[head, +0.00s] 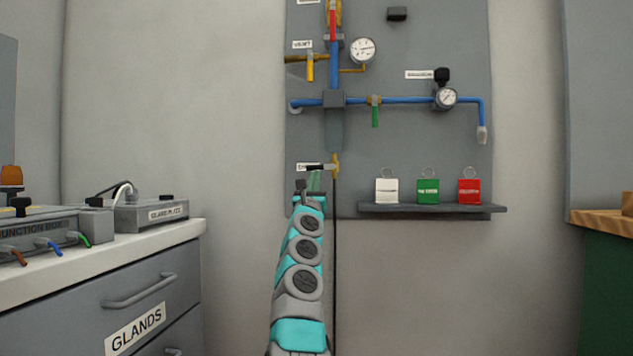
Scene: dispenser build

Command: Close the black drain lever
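The black drain lever (318,167) is a short dark handle on the brass drain valve (336,165), low on the grey wall panel. It points left from the valve, roughly level, across the vertical line of the pipe. A white label (303,167) sits behind its left end, partly hidden. My gripper (314,184) is at the end of my raised arm, just below the lever in the picture. It is small and seen from behind, so I cannot tell whether its fingers touch the lever or how wide they are.
Above are blue pipes (408,101), a yellow lever (310,69), a green lever (375,116) and gauges (362,50). A dark shelf (433,209) with white, green and red tags is at right. A drawer cabinet (110,310) stands at left, a green bench (607,285) at far right.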

